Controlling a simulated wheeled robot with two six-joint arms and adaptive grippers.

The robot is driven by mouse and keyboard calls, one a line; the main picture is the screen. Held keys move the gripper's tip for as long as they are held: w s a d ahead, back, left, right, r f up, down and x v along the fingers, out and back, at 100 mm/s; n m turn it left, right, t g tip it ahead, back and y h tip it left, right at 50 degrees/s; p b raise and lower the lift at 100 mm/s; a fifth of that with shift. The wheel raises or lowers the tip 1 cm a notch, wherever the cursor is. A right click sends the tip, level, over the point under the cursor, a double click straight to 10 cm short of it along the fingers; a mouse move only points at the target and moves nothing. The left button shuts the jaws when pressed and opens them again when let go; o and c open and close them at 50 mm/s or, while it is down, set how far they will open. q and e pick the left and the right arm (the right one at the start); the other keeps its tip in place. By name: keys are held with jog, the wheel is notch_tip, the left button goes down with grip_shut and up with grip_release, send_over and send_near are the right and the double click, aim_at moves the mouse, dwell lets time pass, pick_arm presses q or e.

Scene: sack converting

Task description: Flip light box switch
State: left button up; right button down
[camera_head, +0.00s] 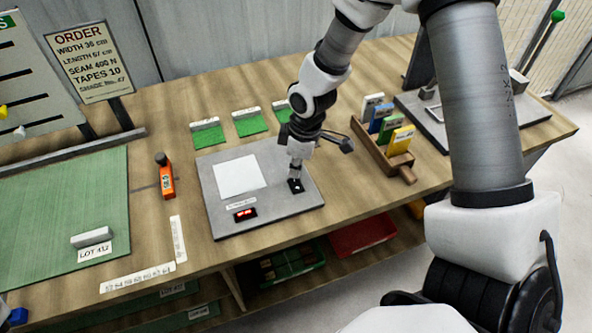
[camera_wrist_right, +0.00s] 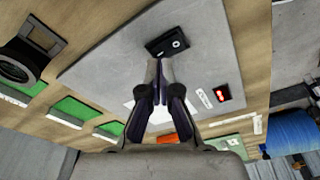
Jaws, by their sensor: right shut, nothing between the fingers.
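The light box (camera_head: 222,205) is a flat grey panel on the wooden table, with a white square (camera_head: 239,176) and a red lit display (camera_head: 245,214). Its small black switch (camera_head: 295,186) is near the panel's right side. In the right wrist view the switch (camera_wrist_right: 167,42) is a black plate with white marks. My right gripper (camera_head: 295,177) is shut and empty, pointing down at the switch. In the right wrist view its fingertips (camera_wrist_right: 160,62) are at the plate's edge; I cannot tell whether they touch it. My left gripper is not in view.
A wooden rack (camera_head: 372,140) with coloured cards stands right of the panel. Green pads (camera_head: 249,124) with white blocks lie behind it. An orange tool (camera_head: 166,181) and a green mat (camera_head: 70,205) lie left. A red bin (camera_head: 362,235) is below the tabletop.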

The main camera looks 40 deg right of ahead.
aim_at(295, 180)
jog(key=shift+f+b, duration=0.65)
jog(key=shift+f, duration=0.45)
dwell(0.8)
notch_tip(295, 180, up, 7)
jog(key=p, duration=0.7)
jog(key=shift+r, duration=0.1)
dwell(0.4)
